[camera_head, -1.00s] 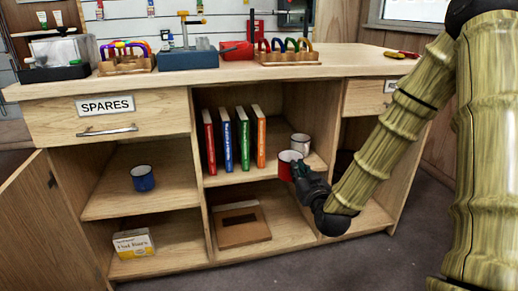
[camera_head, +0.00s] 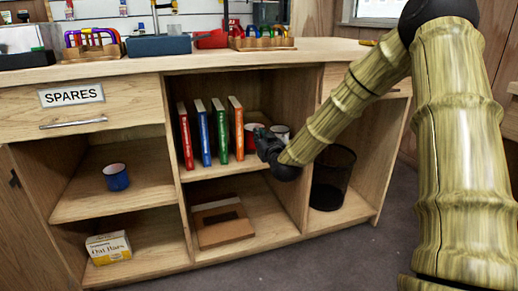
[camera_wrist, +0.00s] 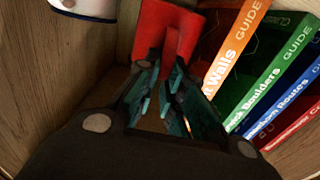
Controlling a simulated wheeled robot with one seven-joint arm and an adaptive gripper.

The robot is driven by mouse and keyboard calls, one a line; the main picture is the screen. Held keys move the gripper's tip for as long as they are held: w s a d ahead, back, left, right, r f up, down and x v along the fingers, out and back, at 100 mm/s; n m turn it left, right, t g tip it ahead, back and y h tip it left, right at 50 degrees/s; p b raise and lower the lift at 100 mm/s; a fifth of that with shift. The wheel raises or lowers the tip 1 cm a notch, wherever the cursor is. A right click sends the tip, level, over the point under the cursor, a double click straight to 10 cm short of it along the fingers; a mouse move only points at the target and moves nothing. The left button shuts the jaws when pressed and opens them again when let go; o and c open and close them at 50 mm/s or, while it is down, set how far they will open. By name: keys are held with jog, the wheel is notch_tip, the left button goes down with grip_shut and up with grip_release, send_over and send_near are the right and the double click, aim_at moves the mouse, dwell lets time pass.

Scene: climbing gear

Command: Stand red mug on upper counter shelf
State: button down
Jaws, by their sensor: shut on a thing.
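My gripper (camera_head: 262,143) reaches into the upper middle opening of the counter. In the wrist view the fingers (camera_wrist: 165,95) close on the red mug (camera_wrist: 170,35), at the top of the picture. The mug is over the upper shelf (camera_head: 207,173), between the books and a white mug (camera_head: 281,132). I cannot tell whether its base touches the shelf. The white mug also shows at the wrist view's upper left (camera_wrist: 85,7).
Several upright books (camera_head: 220,131) stand close left of the red mug; they fill the wrist view's right side (camera_wrist: 265,80). A blue mug (camera_head: 116,177) stands on the left shelf. A brown box (camera_head: 222,220) lies below. A black wire bin (camera_head: 332,178) stands right.

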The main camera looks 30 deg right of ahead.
jog(key=shift+w, duration=0.45)
jog(key=shift+w+d+f+b, duration=0.1)
jog(key=shift+f+b, duration=1.45)
jog(key=shift+f, duration=0.1)
jog(key=shift+f, duration=0.1)
jog(key=c, duration=1.5)
grip_release()
